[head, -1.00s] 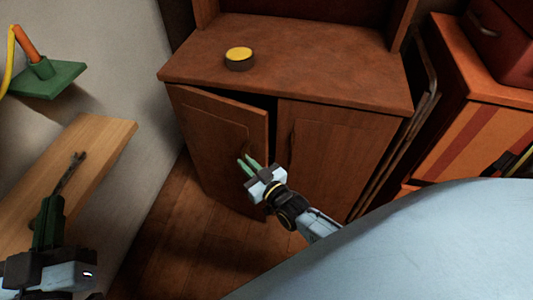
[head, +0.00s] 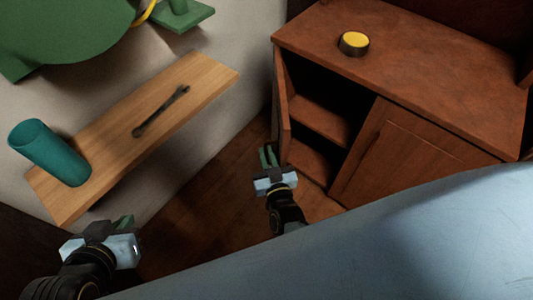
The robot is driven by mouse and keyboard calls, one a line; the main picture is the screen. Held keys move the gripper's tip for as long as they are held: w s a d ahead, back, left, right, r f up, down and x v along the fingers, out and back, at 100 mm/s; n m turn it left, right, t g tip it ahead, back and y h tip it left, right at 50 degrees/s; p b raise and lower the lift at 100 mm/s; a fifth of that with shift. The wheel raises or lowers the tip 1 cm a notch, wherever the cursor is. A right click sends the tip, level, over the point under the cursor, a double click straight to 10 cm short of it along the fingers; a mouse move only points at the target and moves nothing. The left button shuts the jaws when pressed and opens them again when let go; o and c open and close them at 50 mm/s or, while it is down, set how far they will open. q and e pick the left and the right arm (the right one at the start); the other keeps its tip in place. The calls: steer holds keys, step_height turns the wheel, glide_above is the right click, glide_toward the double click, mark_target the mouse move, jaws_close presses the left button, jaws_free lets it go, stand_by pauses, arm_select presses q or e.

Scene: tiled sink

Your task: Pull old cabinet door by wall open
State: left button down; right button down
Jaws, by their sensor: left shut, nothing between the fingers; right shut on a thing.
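The old wooden cabinet (head: 420,75) stands by the wall at the right of the head view. Its left door (head: 282,110) is swung open and seen nearly edge-on, with the dark inside and a shelf (head: 318,122) showing. Its right door (head: 415,155) is closed. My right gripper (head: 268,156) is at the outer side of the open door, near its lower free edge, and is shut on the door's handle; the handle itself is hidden. My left gripper (head: 125,224) is shut and empty at the lower left, away from the cabinet.
A yellow-topped round tin (head: 353,43) sits on the cabinet top. A wooden wall shelf (head: 150,125) at the left carries a teal cup (head: 50,152) and a dark wrench-like tool (head: 160,111). Wooden floor (head: 215,200) between shelf and cabinet is clear.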

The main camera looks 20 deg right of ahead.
steer(key=shift+w+a, duration=0.1)
steer(key=shift+a, duration=0.2)
steer(key=c, duration=1.5)
jaws_free()
